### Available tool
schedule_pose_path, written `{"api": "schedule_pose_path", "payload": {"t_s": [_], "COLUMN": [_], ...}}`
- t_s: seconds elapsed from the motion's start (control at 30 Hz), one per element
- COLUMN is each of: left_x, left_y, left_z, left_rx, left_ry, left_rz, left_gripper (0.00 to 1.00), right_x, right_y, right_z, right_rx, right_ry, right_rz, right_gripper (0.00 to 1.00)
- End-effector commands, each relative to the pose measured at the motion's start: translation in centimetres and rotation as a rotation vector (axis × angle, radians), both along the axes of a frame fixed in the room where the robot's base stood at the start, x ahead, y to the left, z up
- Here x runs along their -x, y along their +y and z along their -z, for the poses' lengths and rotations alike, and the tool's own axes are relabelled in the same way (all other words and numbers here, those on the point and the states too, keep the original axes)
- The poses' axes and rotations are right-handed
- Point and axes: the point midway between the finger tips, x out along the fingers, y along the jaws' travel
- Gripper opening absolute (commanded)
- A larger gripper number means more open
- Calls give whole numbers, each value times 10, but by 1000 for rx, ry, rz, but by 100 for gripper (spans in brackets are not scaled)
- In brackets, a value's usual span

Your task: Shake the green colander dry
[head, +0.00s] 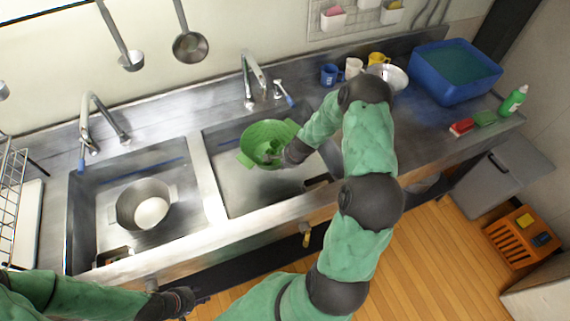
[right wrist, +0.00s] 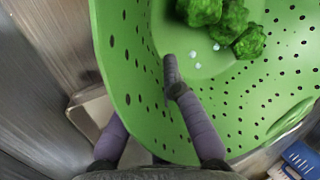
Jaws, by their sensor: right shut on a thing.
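The green colander (head: 268,133) is in the right basin of the sink, tilted, with green broccoli pieces (head: 268,152) in it. In the right wrist view the colander (right wrist: 130,65) fills most of the picture, with broccoli (right wrist: 222,22) and a few pale droplets inside. My right gripper (head: 287,154) is shut on the colander's wall; in the right wrist view (right wrist: 150,105) one finger is inside and the other goes behind the wall. The gap between the colander and the basin floor cannot be judged. My left gripper (head: 188,300) is low at the left, away from the sink, its fingers unclear.
The left basin holds a metal pot (head: 130,205) with a white round thing in it. Taps (head: 250,80) rise behind the basins. Cups (head: 353,68), a metal bowl (head: 398,78) and a blue tub (head: 432,75) stand on the right counter.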

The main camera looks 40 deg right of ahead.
Motion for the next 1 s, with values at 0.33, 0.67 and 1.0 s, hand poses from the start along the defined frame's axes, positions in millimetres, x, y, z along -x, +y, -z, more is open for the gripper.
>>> {"api": "schedule_pose_path", "payload": {"t_s": [0.33, 0.67, 1.0], "left_x": [0, 0, 0], "left_y": [0, 0, 0], "left_z": [21, 5, 7], "left_rx": [0, 0, 0], "left_ry": [1, 0, 0], "left_rz": [0, 0, 0], "left_gripper": [40, 40, 40], "right_x": [0, 0, 0], "right_y": [0, 0, 0], "right_z": [22, 6, 9], "right_rx": [0, 1, 0], "right_ry": [0, -1, 0], "right_rz": [0, 0, 0], "right_gripper": [0, 0, 0]}}
